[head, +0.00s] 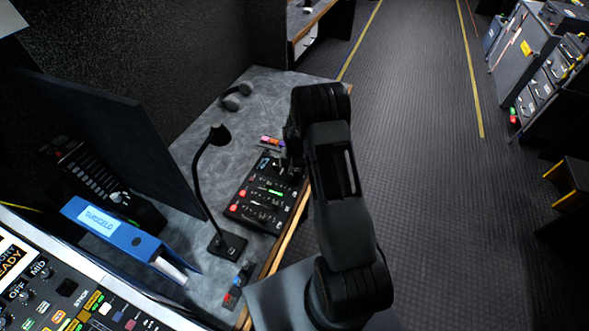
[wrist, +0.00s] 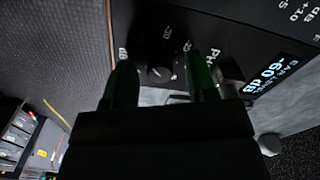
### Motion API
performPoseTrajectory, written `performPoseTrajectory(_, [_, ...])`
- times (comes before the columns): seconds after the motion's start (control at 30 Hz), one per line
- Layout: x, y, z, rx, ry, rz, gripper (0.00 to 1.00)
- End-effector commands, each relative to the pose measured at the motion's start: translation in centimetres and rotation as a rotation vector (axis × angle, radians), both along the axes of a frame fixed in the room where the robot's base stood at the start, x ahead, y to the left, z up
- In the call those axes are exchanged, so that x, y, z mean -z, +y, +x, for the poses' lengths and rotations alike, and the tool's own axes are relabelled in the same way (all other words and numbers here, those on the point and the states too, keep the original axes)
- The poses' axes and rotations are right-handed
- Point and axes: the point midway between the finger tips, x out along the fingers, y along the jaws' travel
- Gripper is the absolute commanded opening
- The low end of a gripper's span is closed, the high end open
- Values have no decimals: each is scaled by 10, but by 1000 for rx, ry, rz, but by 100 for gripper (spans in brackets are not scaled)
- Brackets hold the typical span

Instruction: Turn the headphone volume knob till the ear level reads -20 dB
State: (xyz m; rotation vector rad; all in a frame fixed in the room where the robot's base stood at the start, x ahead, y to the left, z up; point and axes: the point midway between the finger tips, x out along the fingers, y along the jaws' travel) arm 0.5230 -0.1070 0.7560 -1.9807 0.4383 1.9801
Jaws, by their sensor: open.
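In the wrist view a dark round knob (wrist: 160,74) with a light pointer mark sits on a black panel (wrist: 150,25), between the fingertips of my gripper (wrist: 161,68). The fingers are apart, one on each side of the knob; I cannot tell whether either touches it. A small display (wrist: 269,74) right of the fingers reads -60 dB, with ear level lettering beside it. Part of the panel's lettering is hidden behind the right finger. In the head view my gripper (head: 291,145) is at the far end of a black control panel (head: 262,205), and the knob is hidden there.
A gooseneck microphone (head: 202,180) stands left of the panel. Headphones (head: 237,93) lie at the desk's far end. A blue binder (head: 125,238) and a dark monitor (head: 110,140) are at left. The aisle floor (head: 420,130) at right is clear.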

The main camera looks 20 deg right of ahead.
Motion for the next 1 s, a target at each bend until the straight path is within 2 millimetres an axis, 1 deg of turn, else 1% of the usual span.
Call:
performPoseTrajectory(0.07, [0,0,0,0,0,0,52])
performPoseTrajectory(0.57, [0,0,0,0,0,0,4])
performPoseTrajectory(0.77, [0,0,0,18,0,0,3])
performPoseTrajectory(1.0, [2,0,0,136,-1,0,3])
